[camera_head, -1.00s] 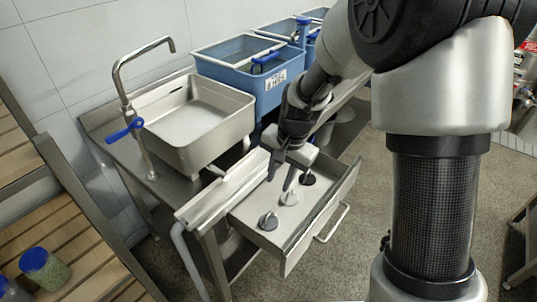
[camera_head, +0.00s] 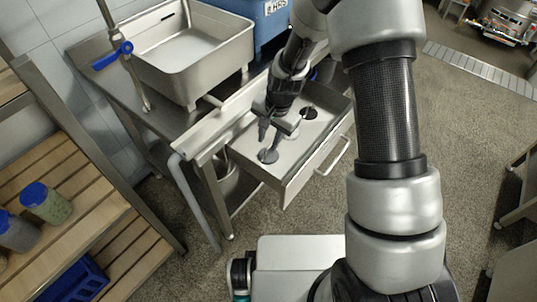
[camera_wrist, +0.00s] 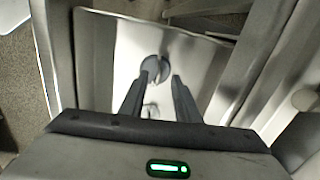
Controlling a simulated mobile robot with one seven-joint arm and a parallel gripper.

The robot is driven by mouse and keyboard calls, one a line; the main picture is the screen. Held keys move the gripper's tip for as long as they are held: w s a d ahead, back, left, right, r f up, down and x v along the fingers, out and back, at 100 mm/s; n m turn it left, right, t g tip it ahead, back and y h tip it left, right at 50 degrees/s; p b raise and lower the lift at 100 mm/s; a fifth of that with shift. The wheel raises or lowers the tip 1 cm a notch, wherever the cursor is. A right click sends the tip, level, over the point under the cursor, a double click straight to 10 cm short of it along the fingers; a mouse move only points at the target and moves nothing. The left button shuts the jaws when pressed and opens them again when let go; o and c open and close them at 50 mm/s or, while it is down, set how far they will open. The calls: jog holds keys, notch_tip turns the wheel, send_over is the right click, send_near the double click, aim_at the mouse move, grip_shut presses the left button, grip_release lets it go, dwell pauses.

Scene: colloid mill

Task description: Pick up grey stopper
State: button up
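The grey stopper (camera_head: 268,156) stands on the floor of the open drawer (camera_head: 285,187), near its front left end. It has a round, dark grey base and a thin upright part. My gripper (camera_head: 273,132) is over the drawer, pointing down, close to this stopper. In the wrist view the grey stopper (camera_wrist: 149,66) shows just beyond and between the fingertips of my open gripper (camera_wrist: 160,78). Nothing is held. I cannot tell whether a finger touches it.
A white stopper (camera_head: 294,131) and a black stopper (camera_head: 309,113) stand farther right in the drawer, the white one partly hidden by my gripper. The steel sink (camera_head: 200,60) is behind. A wooden shelf with jars (camera_head: 46,203) is at the left.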

aim_at(266, 150)
jog(key=f, duration=0.3)
jog(key=f+b, duration=0.1)
jog(key=f, duration=0.1)
jog(key=shift+w+a, duration=0.25)
jog(key=shift+a, duration=0.1)
grip_shut()
